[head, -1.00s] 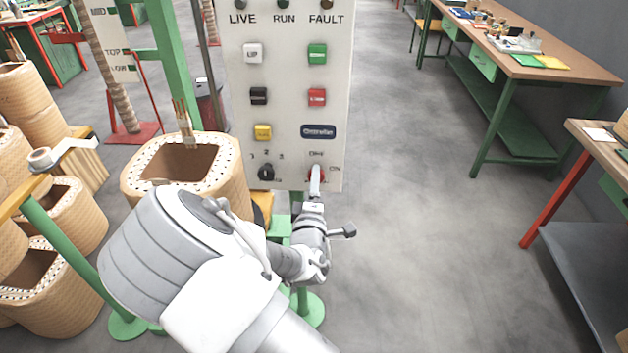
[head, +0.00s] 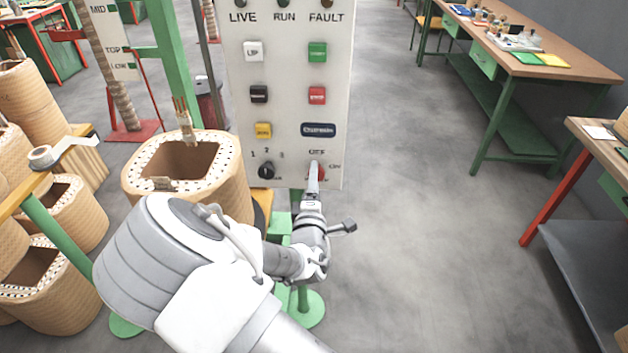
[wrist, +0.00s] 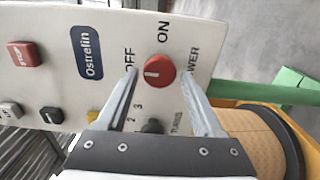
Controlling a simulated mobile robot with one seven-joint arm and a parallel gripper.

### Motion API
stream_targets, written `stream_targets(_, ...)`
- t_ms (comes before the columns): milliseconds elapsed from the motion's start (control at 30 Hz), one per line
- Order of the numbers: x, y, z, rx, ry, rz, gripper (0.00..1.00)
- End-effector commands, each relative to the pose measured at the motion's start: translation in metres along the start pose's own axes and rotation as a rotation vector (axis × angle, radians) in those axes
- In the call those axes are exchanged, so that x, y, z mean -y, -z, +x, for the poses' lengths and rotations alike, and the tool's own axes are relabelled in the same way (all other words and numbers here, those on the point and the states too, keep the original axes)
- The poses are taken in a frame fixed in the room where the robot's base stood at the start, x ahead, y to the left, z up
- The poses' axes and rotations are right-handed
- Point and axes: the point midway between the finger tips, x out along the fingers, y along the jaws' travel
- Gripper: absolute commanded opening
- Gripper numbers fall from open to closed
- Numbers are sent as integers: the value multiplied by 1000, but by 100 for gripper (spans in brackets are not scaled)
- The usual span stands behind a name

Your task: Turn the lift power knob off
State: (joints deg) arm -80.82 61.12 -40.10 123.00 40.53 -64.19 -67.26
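The red lift power knob (wrist: 159,71) is on the pale control panel (wrist: 100,22), between the OFF, ON and POWER labels. Its pale mark shows on its left half in the wrist view, the side of the OFF label. My gripper (wrist: 159,76) is open, with one finger on each side of the knob. Gaps show between knob and fingers; I cannot tell how deep the fingertips reach. In the head view my gripper (head: 313,178) is at the lower right of the panel (head: 290,80) and partly hides the red knob (head: 319,168).
A black selector knob (head: 266,170) is left of the power knob, with coloured buttons above. A wound coil (head: 235,185) stands just left of the panel, close to my arm. Workbenches (head: 560,70) are at the right. The floor between is clear.

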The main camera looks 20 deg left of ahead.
Motion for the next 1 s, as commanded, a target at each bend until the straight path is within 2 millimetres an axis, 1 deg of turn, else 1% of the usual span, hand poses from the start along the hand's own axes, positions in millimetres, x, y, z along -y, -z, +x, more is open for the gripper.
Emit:
stream_targets(33, 0, 0, 0, 0, 0, 0, 79)
stream_targets(67, 0, 0, 0, 0, 0, 1, 81)
stream_targets(333, 0, 0, 0, 0, -1, 2, 81)
stream_targets(467, 0, 1, -8, -2, 0, 2, 81)
stream_targets(567, -1, 1, -24, -2, 1, 2, 81)
stream_targets(667, 0, 1, -46, -3, 2, 2, 81)
stream_targets(800, 0, 2, -81, -4, 2, 2, 81)
stream_targets(1000, 0, 1, -129, -4, 2, 0, 81)
